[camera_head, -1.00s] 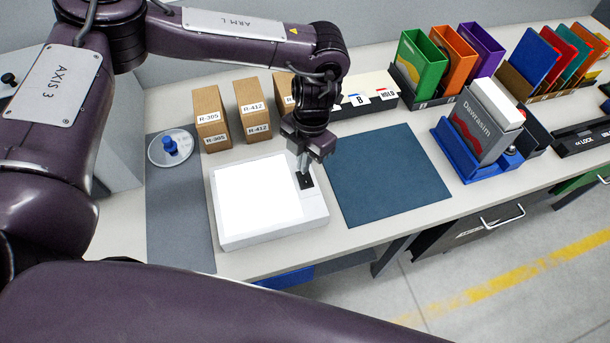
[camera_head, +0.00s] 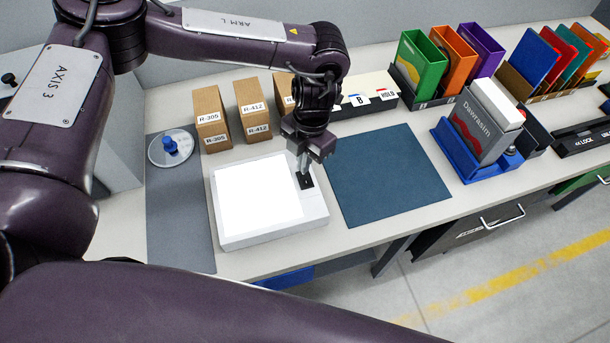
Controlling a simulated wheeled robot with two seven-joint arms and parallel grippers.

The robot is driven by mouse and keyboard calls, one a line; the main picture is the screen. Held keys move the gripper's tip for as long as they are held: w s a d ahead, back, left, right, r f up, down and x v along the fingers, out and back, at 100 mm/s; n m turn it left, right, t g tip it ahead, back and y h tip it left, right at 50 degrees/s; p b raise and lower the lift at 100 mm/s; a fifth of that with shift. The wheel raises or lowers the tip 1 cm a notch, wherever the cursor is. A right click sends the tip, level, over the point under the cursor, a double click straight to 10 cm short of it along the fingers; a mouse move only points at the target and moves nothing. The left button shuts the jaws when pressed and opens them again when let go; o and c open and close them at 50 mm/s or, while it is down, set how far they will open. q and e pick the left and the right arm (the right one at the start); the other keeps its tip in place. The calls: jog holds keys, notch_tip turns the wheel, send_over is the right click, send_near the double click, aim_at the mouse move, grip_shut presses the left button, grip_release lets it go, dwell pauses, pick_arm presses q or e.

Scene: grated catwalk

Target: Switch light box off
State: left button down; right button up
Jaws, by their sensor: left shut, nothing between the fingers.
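The light box (camera_head: 270,234) is a white, low box on the table, with a bright, glowing white panel (camera_head: 258,195). A small black switch plate (camera_head: 307,182) sits on its right part. My left gripper (camera_head: 303,173) points down at the switch plate from above, with its fingers shut and nothing between them. The fingertips are at the plate and hide part of it; I cannot tell whether they touch it. My right gripper is out of view.
A dark blue mat (camera_head: 388,175) lies right of the light box. Brown boxes (camera_head: 211,118) stand behind it. A blue-knobbed round dish (camera_head: 171,148) is on the grey mat (camera_head: 180,230) at left. A blue holder (camera_head: 470,155) with a grey box stands farther right.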

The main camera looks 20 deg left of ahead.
pick_arm(q)
jog(key=shift+f+b, duration=0.6)
jog(key=shift+f, duration=0.25)
dwell(0.8)
jog(key=shift+r, duration=0.1)
jog(key=shift+r+p, duration=2.65)
jog(key=shift+r, duration=0.8)
jog(key=shift+s+f, duration=0.1)
